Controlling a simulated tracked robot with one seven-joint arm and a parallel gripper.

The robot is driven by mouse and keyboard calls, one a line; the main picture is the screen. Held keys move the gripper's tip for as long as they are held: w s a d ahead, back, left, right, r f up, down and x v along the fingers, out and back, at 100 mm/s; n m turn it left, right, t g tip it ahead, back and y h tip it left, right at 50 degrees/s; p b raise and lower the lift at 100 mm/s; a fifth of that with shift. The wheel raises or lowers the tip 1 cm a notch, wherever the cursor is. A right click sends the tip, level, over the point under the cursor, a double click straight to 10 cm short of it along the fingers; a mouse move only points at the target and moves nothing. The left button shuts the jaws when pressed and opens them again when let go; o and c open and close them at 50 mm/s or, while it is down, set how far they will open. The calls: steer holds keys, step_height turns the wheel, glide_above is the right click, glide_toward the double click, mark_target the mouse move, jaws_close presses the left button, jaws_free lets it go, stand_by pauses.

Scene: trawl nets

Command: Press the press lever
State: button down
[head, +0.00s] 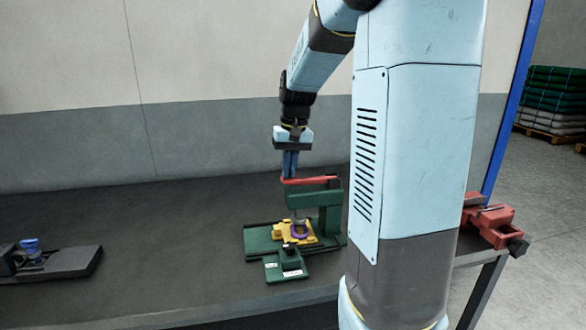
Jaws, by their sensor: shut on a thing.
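The press (327,212) is green and stands on the dark table. Its red lever (312,181) runs roughly level across the top of the press. A yellow block with a purple ring (299,231) sits in the press below its ram. My gripper (290,172) points down at the left end of the lever. Its blue fingers are close together and shut on the lever there. The fingertips are small in this view, and their exact contact with the lever is hard to make out.
A small green fixture (286,264) lies just in front of the press. A dark plate with a blue part (31,247) is at the table's left. A red vise (490,222) is at the right edge.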

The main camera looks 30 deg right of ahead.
step_height(320, 180, up, 14)
steer(key=shift+d+f, duration=0.15)
steer(key=shift+d, duration=0.05)
stand_by(0.8)
steer(key=shift+d, duration=0.15)
steer(key=s+d+r+t+y, duration=0.1)
steer(key=s+d+r+y, duration=0.1)
steer(key=d, duration=0.7)
steer(key=shift+d+r+y, duration=0.2)
steer(key=shift+r+y, duration=0.65)
steer(key=shift+y, duration=0.25)
steer(key=shift+s, duration=0.1)
glide_above(302, 178)
step_height(302, 178, down, 12)
steer(key=shift+s+f, duration=0.15)
steer(key=shift+f, duration=0.1)
